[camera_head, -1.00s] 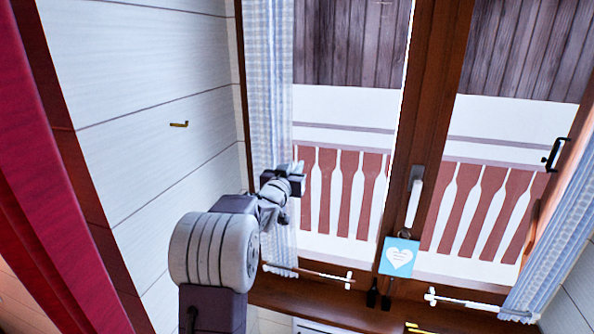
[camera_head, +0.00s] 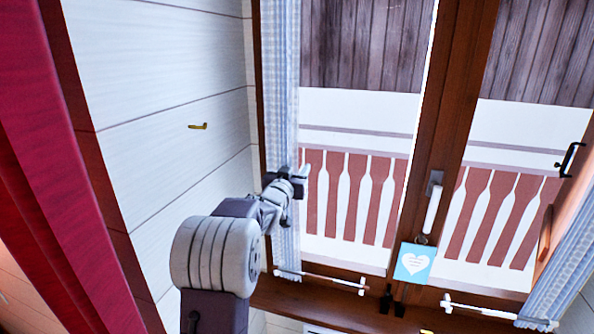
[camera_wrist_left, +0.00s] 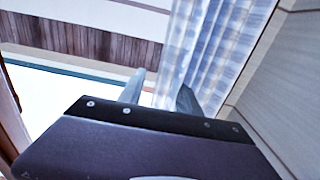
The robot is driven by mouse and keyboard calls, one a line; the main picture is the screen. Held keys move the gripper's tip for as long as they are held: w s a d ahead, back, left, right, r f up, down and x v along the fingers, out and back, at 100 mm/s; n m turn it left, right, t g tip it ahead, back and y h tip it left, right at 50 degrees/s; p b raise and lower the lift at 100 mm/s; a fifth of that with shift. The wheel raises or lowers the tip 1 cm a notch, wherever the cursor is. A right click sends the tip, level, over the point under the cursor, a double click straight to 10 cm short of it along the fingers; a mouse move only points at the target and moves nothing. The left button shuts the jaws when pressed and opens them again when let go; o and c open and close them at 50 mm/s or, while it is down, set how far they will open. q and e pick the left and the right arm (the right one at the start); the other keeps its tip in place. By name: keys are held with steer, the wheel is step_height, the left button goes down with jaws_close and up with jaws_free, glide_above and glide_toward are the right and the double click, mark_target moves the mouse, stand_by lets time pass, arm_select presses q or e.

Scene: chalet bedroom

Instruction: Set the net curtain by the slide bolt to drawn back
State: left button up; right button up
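A blue-and-white checked curtain (camera_head: 281,85) hangs in a narrow gathered strip at the left side of the window. A second checked curtain (camera_head: 565,262) hangs at the right edge. Pale horizontal rods (camera_head: 320,282) (camera_head: 480,308) cross the window bottom; I cannot tell whether either is the slide bolt. My left gripper (camera_head: 301,177) is in front of the left curtain's inner edge. In the left wrist view its fingers (camera_wrist_left: 160,93) are apart, with the checked curtain (camera_wrist_left: 215,45) behind and beside the right finger. I cannot tell whether they touch. My right gripper is out of view.
A white wall with a small brass hook (camera_head: 198,126) is at left, beside a red drape (camera_head: 70,190). A blue heart card (camera_head: 414,262) hangs below the white window handle (camera_head: 433,208). A black handle (camera_head: 570,160) is at right. A wooden sill (camera_head: 290,303) runs below.

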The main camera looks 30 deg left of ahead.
arm_select(q)
steer(key=shift+s+d, duration=0.2)
steer(key=b+v, duration=0.2)
steer(key=v, duration=0.6)
steer(key=shift+s, duration=0.3)
